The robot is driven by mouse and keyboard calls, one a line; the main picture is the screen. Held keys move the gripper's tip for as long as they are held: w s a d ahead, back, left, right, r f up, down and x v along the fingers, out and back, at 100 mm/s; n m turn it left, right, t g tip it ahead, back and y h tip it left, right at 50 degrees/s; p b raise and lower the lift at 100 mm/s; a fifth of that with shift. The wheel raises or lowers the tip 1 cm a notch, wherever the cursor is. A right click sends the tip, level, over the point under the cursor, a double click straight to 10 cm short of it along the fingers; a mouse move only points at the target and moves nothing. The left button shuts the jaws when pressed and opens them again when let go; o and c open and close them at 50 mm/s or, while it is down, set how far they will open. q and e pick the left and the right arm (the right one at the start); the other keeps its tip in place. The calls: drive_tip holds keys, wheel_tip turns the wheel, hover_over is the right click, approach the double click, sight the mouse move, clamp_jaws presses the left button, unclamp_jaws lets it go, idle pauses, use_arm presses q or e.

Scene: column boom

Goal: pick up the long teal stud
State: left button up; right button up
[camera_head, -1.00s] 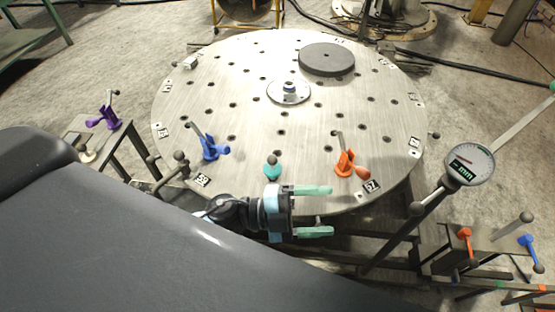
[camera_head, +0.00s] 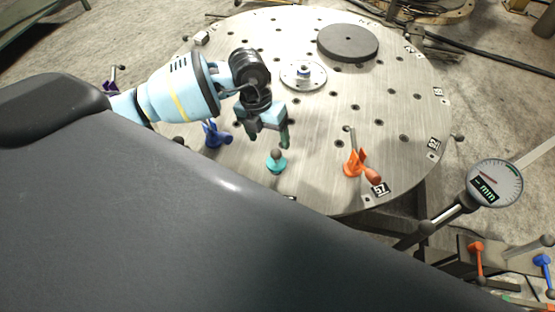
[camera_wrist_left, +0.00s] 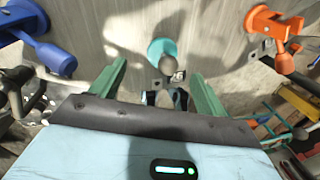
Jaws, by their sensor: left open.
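The teal stud (camera_head: 277,164) stands near the front edge of the round metal table, with a dark ball on top. Its length is hard to judge from above. My left gripper (camera_head: 268,138) is open and empty, just behind and above the stud, fingers pointing down. In the left wrist view the stud's teal base (camera_wrist_left: 162,48) and dark ball (camera_wrist_left: 176,68) show ahead, between the lines of the two green fingers (camera_wrist_left: 158,70). I see no contact. My right gripper is not in view.
A blue clamp (camera_head: 214,135) stands left of the stud and an orange clamp (camera_head: 357,164) right of it. The round table (camera_head: 330,110) also bears a small hub (camera_head: 303,74) and a dark disc (camera_head: 348,42). A dial gauge (camera_head: 494,184) stands at right.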

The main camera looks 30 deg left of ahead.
sight(273, 150)
use_arm(q)
drive_tip(key=shift+s+d+f, duration=0.15)
drive_tip(key=shift+d+f, duration=0.05)
drive_tip(key=shift+f, duration=0.65)
drive_tip(key=shift+d+f, duration=0.1)
drive_tip(key=shift+f, duration=0.3)
drive_tip(key=shift+d+f, duration=0.25)
drive_tip(key=shift+f, duration=0.6)
drive_tip(key=shift+d+f, duration=0.2)
drive_tip(key=shift+f, duration=0.6)
drive_tip(key=shift+d+f, duration=0.25)
drive_tip(key=shift+f, duration=0.6)
drive_tip(key=c, duration=1.1)
drive_tip(key=shift+o, duration=0.2)
wheel_tip(273, 150, up, 9)
drive_tip(key=shift+r, duration=0.6)
drive_tip(key=shift+p, duration=0.35)
